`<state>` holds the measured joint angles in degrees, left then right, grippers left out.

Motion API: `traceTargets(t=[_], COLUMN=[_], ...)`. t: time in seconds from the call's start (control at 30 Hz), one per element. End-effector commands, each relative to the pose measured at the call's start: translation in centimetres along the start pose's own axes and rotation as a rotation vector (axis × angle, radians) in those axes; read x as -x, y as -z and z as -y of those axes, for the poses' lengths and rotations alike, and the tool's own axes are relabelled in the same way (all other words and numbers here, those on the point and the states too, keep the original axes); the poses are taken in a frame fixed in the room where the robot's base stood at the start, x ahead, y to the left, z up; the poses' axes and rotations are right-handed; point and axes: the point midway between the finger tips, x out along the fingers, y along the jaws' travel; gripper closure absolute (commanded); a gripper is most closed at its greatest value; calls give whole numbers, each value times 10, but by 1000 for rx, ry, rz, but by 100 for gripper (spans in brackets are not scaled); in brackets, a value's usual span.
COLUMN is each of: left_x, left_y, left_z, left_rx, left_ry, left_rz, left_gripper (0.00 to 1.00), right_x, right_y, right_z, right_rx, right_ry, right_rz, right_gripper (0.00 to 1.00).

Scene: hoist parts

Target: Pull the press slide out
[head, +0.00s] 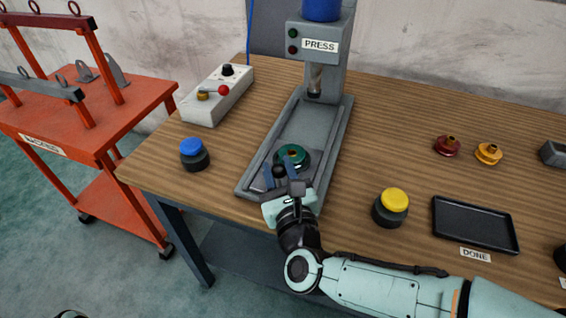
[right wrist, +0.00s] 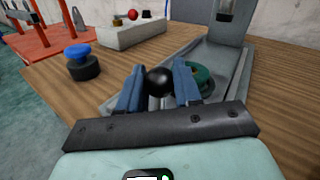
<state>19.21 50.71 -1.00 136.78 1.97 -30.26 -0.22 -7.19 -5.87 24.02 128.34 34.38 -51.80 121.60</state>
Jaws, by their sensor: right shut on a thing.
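The press (head: 320,45) stands at the back of the wooden table, with a long grey bed (head: 338,135) running towards me. A green ring-shaped part (head: 292,155) sits at the near end of the bed, well in front of the press head; it also shows in the right wrist view (right wrist: 203,76). My right gripper (head: 276,176) is at this near end. Its blue fingers are shut on a round black knob (right wrist: 158,81), just in front of the green part.
A control box (head: 217,95) and a blue-topped button (head: 194,154) stand to the left. A yellow-topped button (head: 390,207), a black tray (head: 474,225), and red (head: 447,145) and orange (head: 488,153) parts are to the right. An orange cart (head: 110,130) stands beyond the table's left edge.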

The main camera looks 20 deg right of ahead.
Motion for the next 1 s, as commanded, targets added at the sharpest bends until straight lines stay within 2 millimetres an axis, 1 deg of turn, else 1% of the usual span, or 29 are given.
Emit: traceTargets(t=[0.2, 0.53, 0.57, 0.6, 0.87, 1.0], left_x=[-2, -2, -2, -2, -2, -2], left_y=[-3, -4, -4, -4, -3, -3], left_z=[3, 3, 3, 3, 3, 2], left_rx=[4, 4, 4, 4, 4, 3], left_ry=[5, 5, 5, 5, 5, 4], left_rz=[12, 12, 12, 12, 11, 9], left_gripper=[100, 100, 100, 100, 100, 100], right_x=[7, 7, 7, 7, 7, 14], right_y=[-3, -4, -4, -3, -2, -3], right_z=[-5, -4, -4, -4, -4, -5], right_rx=[0, -1, -1, -1, -1, -1], right_ry=[1, 2, 2, 2, 1, 0], right_rz=[5, 6, 6, 5, 3, 3], right_gripper=[100, 100, 57, 44, 44, 44])
